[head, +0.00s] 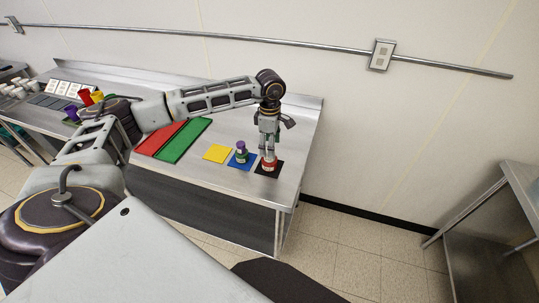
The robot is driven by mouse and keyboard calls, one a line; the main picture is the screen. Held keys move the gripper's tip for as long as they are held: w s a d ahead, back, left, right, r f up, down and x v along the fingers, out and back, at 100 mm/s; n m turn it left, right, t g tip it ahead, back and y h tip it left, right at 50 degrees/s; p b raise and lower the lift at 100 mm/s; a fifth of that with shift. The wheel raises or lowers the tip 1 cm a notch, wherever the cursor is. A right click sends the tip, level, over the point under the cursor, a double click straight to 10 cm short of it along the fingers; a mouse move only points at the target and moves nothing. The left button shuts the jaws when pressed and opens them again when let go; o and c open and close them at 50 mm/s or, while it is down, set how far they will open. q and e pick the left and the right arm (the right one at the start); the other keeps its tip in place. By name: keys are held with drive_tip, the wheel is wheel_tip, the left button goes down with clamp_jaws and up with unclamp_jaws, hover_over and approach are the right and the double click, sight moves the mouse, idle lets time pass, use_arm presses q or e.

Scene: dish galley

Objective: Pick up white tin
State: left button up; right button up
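A small tin (268,164), white with red on it, stands at the black square (276,169) near the right end of the steel counter. My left gripper (268,153) points down directly over the tin, with its fingertips at the tin's upper part. The fingers hide part of the tin, and I cannot tell whether they are closed on it. My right gripper is not in view.
A yellow square (217,153) is bare. Red (160,137) and green (184,141) mats lie further left. A wall rail (300,44) runs behind.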

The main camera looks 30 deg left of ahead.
use_arm(q)
drive_tip(key=shift+w+a+f+p, duration=0.15)
drive_tip(key=shift+f+p, duration=0.5)
drive_tip(key=shift+f, duration=1.75)
drive_tip(key=c, duration=1.2)
